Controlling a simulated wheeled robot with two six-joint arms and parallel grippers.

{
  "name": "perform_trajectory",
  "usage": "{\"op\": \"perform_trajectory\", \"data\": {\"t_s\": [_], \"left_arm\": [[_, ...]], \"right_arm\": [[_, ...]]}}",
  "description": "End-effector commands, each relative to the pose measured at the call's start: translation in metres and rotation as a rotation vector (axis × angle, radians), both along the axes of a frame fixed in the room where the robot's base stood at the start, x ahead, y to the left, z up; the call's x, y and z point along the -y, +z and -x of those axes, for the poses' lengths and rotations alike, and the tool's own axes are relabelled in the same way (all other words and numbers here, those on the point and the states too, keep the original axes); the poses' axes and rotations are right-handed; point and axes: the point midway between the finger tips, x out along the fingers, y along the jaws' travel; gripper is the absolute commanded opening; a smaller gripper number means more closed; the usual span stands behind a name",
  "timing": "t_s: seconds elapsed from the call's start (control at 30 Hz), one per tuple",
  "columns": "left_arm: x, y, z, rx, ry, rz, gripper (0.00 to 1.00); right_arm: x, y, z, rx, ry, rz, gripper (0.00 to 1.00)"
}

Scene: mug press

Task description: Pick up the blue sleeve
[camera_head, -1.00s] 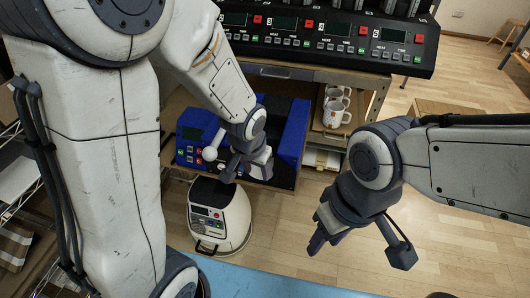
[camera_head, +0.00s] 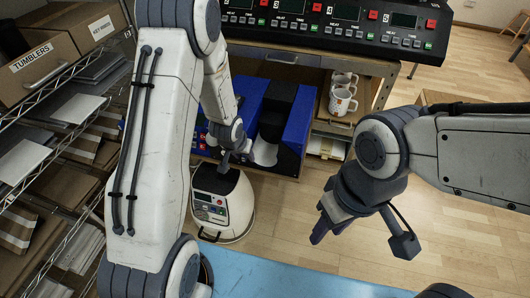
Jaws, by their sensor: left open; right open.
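I cannot make out a separate blue sleeve in this view. A blue machine (camera_head: 298,128) with a dark middle stands on the low shelf under the bench, and my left arm hides part of it. My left gripper (camera_head: 228,160) is open in front of the machine, above the white device; its fingers are small and partly unclear. A pale rounded shape (camera_head: 265,151) shows beside it at the machine's front. My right gripper (camera_head: 321,229) is open, pointing down over the wood floor at right, apart from the machine; I see nothing held in it.
White mugs (camera_head: 342,102) stand in a wooden shelf right of the machine. A round white device (camera_head: 222,204) sits on the floor below. A wire rack (camera_head: 62,128) with boxes fills the left. A blue surface (camera_head: 290,278) lies at the bottom. A control panel (camera_head: 330,27) tops the bench.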

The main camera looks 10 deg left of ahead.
Motion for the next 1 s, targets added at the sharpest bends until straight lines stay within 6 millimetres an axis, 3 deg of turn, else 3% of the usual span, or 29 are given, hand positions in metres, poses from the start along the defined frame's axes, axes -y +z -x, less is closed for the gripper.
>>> {"op": "perform_trajectory", "data": {"t_s": [0.2,0.43,0.47,0.57,0.6,1.0], "left_arm": [[0.0,-0.022,-0.009,-0.001,0.0,0.0,0.5],[0.0,-0.023,-0.01,0.0,0.0,0.0,0.5],[0.0,-0.023,-0.01,0.0,0.0,0.0,0.42],[0.0,-0.023,-0.01,0.0,0.0,0.0,0.04],[0.0,-0.023,-0.01,0.0,0.0,0.0,0.0],[0.0,-0.023,-0.01,-0.001,0.0,0.0,0.0]], "right_arm": [[0.0,0.0,0.0,0.0,0.0,0.0,0.43],[0.0,0.0,0.0,0.0,0.0,0.0,0.43],[0.0,0.0,0.0,0.0,0.0,0.0,0.43],[0.0,0.0,0.0,0.0,0.0,0.0,0.43],[0.0,0.0,0.0,0.0,0.0,0.0,0.43],[0.0,0.0,0.0,0.0,0.0,0.0,0.43]]}}
